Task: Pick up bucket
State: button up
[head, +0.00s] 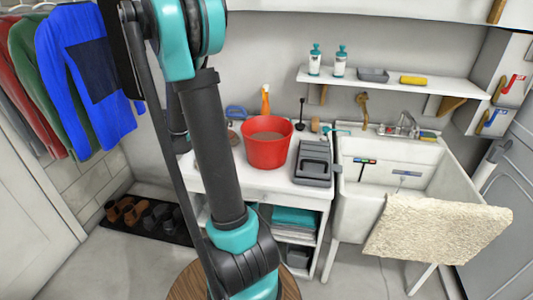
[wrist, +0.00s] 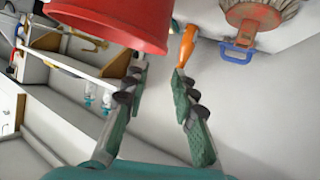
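The red bucket (head: 267,150) stands upright on the white counter, left of a dark grey tray-like item, in the head view. Its inside looks greyish. In the wrist view the bucket (wrist: 125,25) fills the upper left, partly cut off by the top edge. My gripper (wrist: 159,72) is open, with its two green-padded fingers apart and nothing seen between them. The bucket lies beyond the fingertips, toward the upper left of that view. I cannot tell the exact gap. In the head view my arm hides the gripper.
An orange bottle-like item (head: 265,100) stands behind the bucket; it also shows near the right fingertip (wrist: 188,45). A blue-handled item (head: 236,111) and a brush-like item (wrist: 260,12) are close by. The dark grey tray (head: 312,162) and sink (head: 350,205) are to the right.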

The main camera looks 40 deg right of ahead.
send_near(250, 122)
jog(key=x, duration=0.5)
jog(key=shift+d+f, duration=0.15)
jog(key=shift+d, duration=0.05)
jog(key=x, duration=0.5)
jog(key=shift+w, duration=0.15)
grip_shut()
